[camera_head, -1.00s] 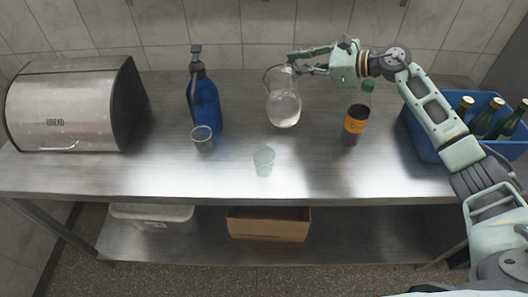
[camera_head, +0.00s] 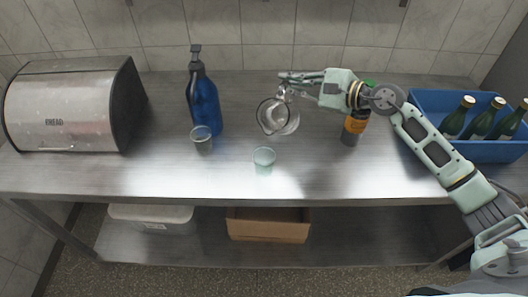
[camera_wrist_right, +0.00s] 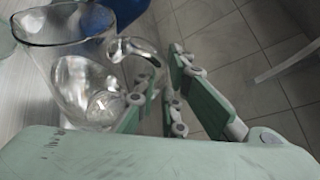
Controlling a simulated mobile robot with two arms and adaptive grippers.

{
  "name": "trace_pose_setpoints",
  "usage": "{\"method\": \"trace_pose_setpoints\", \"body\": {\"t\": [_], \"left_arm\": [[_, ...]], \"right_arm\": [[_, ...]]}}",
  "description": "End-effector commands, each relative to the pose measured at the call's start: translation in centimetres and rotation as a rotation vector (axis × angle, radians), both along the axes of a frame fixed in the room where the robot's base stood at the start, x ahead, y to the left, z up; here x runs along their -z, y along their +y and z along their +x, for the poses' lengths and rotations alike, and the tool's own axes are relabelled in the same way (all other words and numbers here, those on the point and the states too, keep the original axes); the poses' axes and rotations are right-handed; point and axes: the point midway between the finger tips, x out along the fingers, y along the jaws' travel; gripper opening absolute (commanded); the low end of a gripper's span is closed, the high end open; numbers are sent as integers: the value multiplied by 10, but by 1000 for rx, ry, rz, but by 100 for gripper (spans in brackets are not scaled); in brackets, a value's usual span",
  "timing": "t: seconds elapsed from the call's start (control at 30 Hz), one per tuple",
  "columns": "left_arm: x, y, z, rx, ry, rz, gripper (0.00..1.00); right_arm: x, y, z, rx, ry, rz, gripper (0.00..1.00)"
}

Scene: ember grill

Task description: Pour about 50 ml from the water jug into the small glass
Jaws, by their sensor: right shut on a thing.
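The clear glass water jug (camera_head: 275,120) hangs above the table, tilted with its mouth toward the front. It also shows in the right wrist view (camera_wrist_right: 75,75). My right gripper (camera_head: 284,84) is shut on the jug's handle. The jug holds some clear water, but its level is hard to make out. A small greenish glass (camera_head: 264,159) stands upright on the table in front of and just below the jug, apart from it. Another clear glass (camera_head: 201,138) stands further left. I see no stream between the jug and either glass. My left gripper is not in view.
A blue pump bottle (camera_head: 204,104) stands behind the left glass. A dark bottle with an orange label (camera_head: 354,126) stands right of the jug, partly behind my arm. A bread box (camera_head: 65,110) is far left; a blue crate of bottles (camera_head: 425,100) is at right.

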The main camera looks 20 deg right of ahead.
Motion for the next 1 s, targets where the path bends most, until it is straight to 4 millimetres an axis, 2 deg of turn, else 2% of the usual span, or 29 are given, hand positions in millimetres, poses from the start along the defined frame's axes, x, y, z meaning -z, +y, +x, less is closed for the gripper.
{"method": "trace_pose_setpoints", "body": {"t": [0.03,0.47,1.0], "left_arm": [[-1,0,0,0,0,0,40],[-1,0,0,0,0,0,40],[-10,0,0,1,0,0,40]], "right_arm": [[-8,1,0,3,-29,-4,0],[-9,6,-8,3,-136,-86,0],[-18,10,-13,4,-201,-137,0]]}}
